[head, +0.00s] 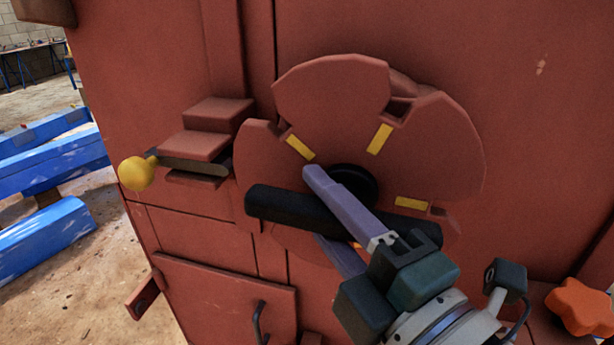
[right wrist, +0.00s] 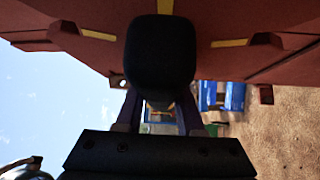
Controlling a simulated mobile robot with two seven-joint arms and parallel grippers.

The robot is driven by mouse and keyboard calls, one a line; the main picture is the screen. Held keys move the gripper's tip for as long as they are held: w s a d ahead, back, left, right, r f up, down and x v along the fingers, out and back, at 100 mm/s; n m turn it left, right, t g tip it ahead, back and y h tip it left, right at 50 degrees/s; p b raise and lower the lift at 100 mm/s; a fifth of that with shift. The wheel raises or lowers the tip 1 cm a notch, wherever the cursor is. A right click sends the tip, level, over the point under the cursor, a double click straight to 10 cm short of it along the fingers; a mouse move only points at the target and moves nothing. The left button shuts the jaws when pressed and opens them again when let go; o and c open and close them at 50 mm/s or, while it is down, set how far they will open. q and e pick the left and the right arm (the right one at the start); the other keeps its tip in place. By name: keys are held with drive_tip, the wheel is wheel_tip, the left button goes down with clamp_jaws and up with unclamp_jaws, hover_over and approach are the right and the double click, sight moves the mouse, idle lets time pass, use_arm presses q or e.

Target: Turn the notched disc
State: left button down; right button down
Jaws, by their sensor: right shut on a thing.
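The notched disc (head: 330,105) is a large red plate on the front of the red machine, with notches in its rim and yellow marks on its face. A black bar handle (head: 285,208) crosses the disc below its dark hub (head: 352,182). My right gripper (head: 318,205) is shut on the black handle, one purple finger above it and one below. In the right wrist view the handle's rounded end (right wrist: 160,55) fills the space between the fingers. Part of the disc's lower right is hidden behind my gripper. My left gripper is not in view.
A latch with a yellow ball knob (head: 136,173) sits at the disc's left, its block (head: 205,140) beside the rim. An orange star knob (head: 580,307) is at the lower right. A small door (head: 225,300) with a black handle is below. Blue beams (head: 45,240) lie at left.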

drive_tip(key=shift+w+d+m+t+b, duration=0.1)
drive_tip(key=shift+d+m+t+b, duration=0.1)
drive_tip(key=shift+m+t+b, duration=1.1)
drive_tip(key=shift+d+m+t+b, duration=0.15)
drive_tip(key=shift+m+t+b, duration=0.25)
drive_tip(key=shift+m+b, duration=1.05)
drive_tip(key=shift+h+b, duration=0.4)
drive_tip(key=shift+b, duration=0.55)
drive_tip(key=shift+t, duration=0.4)
drive_tip(key=c, duration=0.9)
unclamp_jaws()
drive_tip(key=shift+c, duration=0.2)
drive_tip(key=o, duration=0.3)
drive_tip(key=shift+d+r, duration=0.1)
drive_tip(key=shift+r, duration=0.05)
drive_tip(key=shift+o, duration=0.2)
drive_tip(key=shift+r, duration=0.1)
